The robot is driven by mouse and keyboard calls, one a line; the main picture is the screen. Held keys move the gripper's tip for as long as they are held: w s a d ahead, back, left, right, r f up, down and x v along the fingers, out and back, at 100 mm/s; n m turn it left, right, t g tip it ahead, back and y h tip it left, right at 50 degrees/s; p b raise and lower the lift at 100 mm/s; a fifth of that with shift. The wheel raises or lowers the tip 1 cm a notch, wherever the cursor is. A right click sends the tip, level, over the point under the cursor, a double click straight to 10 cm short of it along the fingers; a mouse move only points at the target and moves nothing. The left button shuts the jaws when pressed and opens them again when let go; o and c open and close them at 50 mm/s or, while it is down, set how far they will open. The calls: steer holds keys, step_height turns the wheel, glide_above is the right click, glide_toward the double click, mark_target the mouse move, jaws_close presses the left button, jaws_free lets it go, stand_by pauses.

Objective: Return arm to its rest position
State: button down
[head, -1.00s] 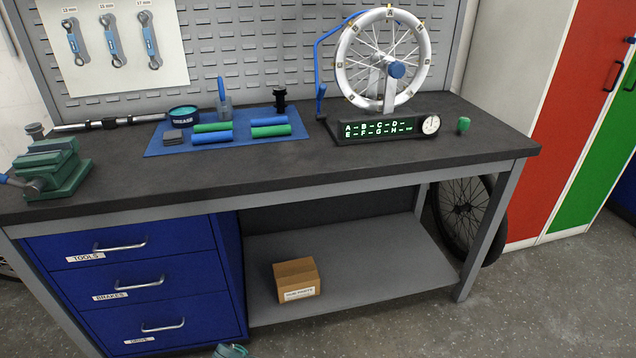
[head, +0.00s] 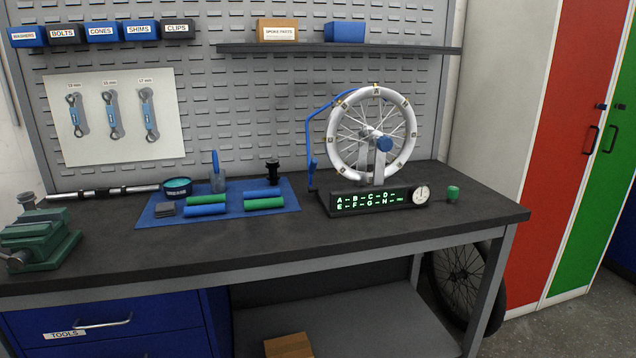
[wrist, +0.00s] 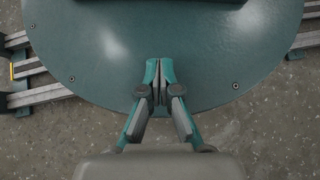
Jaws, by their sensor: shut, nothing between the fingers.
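My gripper (wrist: 160,84) shows in the wrist view with its two teal and grey fingers together and nothing between them. It points at a round teal plate of my own base, and the fingertips appear over it. I cannot tell the gap between fingertips and plate. The gripper does not show in the head view.
A dark workbench (head: 270,245) carries a green vise (head: 40,238), a blue mat (head: 170,218) with grips and a grease tin, and a wheel stand (head: 375,140) with a lit display. Drawers (head: 110,318) are below. Rails (wrist: 40,95) and bare floor (wrist: 265,125) show beside my base.

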steer(key=w+d+r+t+p, duration=0.1)
steer(key=w+r+t+p, duration=0.2)
steer(key=r+p, duration=1.2)
steer(key=p, duration=0.5)
steer(key=shift+w+r+m+y, duration=0.3)
steer(key=shift+r+m, duration=0.05)
steer(key=shift+m, duration=0.05)
